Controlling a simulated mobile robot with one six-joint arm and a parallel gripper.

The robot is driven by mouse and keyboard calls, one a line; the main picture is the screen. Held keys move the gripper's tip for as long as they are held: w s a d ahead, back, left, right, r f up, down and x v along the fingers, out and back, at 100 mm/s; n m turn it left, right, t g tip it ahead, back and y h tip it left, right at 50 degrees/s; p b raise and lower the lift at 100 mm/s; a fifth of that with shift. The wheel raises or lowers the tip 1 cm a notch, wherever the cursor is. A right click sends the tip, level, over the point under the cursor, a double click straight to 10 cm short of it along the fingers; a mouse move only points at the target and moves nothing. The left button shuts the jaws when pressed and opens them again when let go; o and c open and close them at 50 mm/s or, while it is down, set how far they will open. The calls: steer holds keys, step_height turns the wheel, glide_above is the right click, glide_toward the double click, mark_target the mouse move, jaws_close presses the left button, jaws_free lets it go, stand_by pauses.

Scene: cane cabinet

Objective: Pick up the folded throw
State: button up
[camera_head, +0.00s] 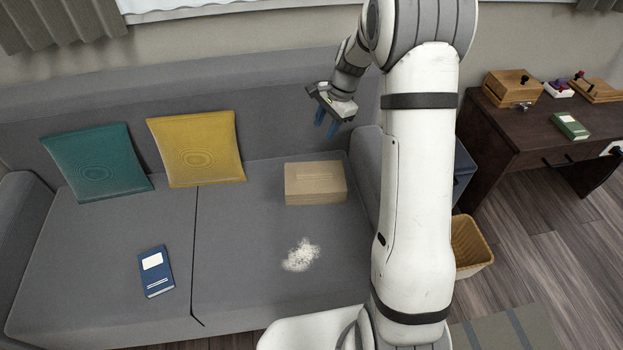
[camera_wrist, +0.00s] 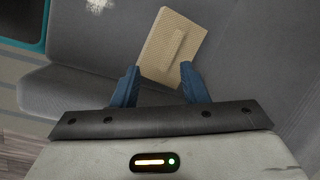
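The folded throw looks like a tan block (camera_head: 315,183) lying on the right seat cushion of the grey sofa, near the backrest. In the wrist view it is a tan rectangle (camera_wrist: 172,45) with a raised strip on top, set at a slant. My gripper (camera_head: 326,124) hangs above and behind it in the head view, near the sofa's backrest. In the wrist view its two blue fingers (camera_wrist: 159,72) are apart with nothing held between them. The throw shows beyond the fingertips, and the gap to it is hard to judge.
A teal cushion (camera_head: 97,162) and a yellow cushion (camera_head: 197,148) lean on the backrest. A blue book (camera_head: 155,271) lies on the left seat. A white patch (camera_head: 300,255) is in front of the throw. The sofa's right armrest (camera_head: 367,160) is close by.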

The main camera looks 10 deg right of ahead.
steer(key=w+d+f+m+y+b, duration=0.15)
steer(key=w+f+m, duration=0.4)
steer(key=f, duration=0.85)
steer(key=b, duration=0.2)
glide_above(315, 173)
steer(key=d, duration=0.3)
steer(key=shift+m, duration=0.45)
steer(key=f, duration=0.9)
steer(key=shift+a+f, duration=0.1)
steer(key=shift+a, duration=0.15)
steer(key=shift+x, duration=2.8)
steer(key=shift+s, duration=0.2)
steer(key=shift+c, duration=0.6)
jaws_close()
